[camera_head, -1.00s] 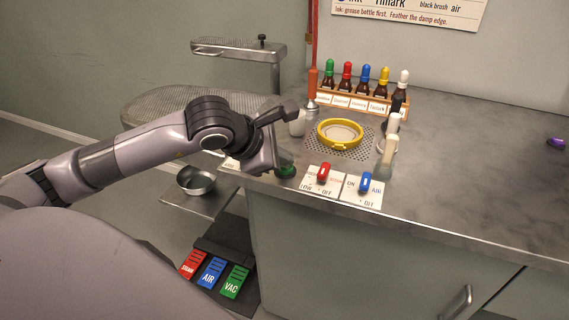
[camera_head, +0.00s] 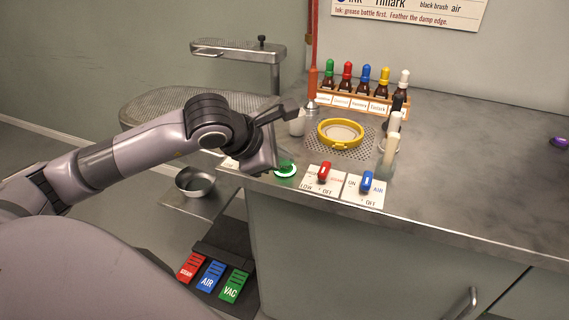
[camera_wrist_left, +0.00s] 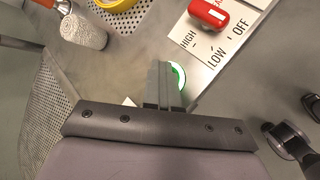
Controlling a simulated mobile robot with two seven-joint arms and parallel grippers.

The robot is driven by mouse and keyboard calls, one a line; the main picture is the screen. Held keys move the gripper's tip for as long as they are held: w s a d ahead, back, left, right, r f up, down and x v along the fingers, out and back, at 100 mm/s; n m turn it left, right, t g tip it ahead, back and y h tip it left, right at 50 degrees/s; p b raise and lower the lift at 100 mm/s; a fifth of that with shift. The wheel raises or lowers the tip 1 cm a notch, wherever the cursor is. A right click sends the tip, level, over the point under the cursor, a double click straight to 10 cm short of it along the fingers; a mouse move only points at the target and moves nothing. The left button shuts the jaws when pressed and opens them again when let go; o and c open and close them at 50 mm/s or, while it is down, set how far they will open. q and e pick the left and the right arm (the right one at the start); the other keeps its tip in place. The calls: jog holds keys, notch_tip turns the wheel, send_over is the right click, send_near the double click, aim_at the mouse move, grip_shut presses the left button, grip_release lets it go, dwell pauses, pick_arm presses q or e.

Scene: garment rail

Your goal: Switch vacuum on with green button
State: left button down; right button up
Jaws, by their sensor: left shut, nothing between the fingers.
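The round green button (camera_head: 286,169) is at the counter's front left edge, with a bright lit ring around it. My left gripper (camera_head: 271,163) is shut and empty, just left of the button in the head view. In the left wrist view the closed fingers (camera_wrist_left: 164,84) partly cover the glowing green button (camera_wrist_left: 179,76). Whether the fingertips touch it I cannot tell. My right gripper is not in view.
Right of the button are a red switch (camera_head: 324,172) and a blue air switch (camera_head: 366,182). Behind stand a yellow ring (camera_head: 341,133) and a rack of dropper bottles (camera_head: 357,104). Coloured pedals (camera_head: 212,275) are on the floor. The counter's right side is mostly clear.

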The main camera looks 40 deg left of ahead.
pick_arm(q)
jog(key=shift+r, duration=0.1)
jog(key=shift+r+p, duration=1.95)
jog(key=shift+r, duration=1.1)
